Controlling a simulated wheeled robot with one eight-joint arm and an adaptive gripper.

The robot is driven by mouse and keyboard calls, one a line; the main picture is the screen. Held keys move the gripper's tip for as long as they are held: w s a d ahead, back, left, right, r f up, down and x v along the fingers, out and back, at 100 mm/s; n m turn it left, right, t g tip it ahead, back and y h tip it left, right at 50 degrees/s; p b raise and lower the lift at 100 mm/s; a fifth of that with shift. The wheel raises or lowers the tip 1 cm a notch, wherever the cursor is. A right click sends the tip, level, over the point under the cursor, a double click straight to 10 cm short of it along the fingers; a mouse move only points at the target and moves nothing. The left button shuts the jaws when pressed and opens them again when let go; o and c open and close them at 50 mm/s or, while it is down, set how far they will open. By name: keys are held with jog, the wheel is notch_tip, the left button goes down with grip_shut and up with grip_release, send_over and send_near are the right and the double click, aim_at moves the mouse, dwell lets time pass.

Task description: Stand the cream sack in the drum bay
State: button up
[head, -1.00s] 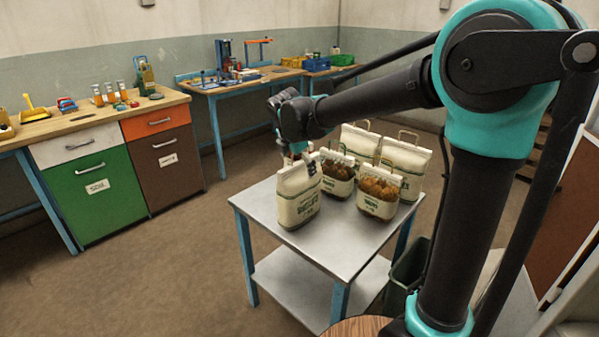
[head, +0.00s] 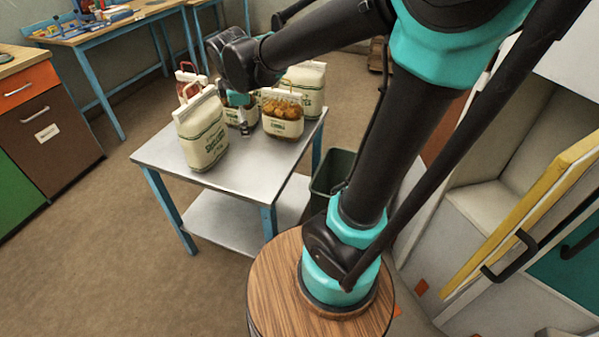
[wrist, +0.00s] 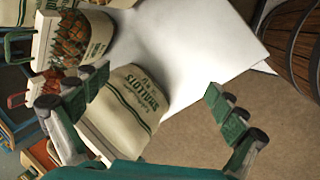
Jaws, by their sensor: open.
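My gripper (head: 244,128) is open and hangs just right of this sack, in front of the other sacks. In the wrist view my open gripper (wrist: 158,92) has its fingers wide apart; I cannot tell whether either touches the sack. I cannot make out which place is the drum bay.
Close behind stand a windowed sack (head: 283,117) with orange-brown contents, another partly hidden one, a larger cream sack (head: 311,90) and a red-handled sack (head: 186,78). A dark bin (head: 332,172) stands right of the table. A white cabinet with a yellow-edged panel (head: 530,215) is at right.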

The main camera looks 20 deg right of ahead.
jog(key=s+d+f+m, duration=1.2)
jog(key=s+f+m, duration=0.1)
jog(key=s+m, duration=0.3)
jog(key=shift+d+m+y, duration=0.3)
jog(key=shift+d+y, duration=0.1)
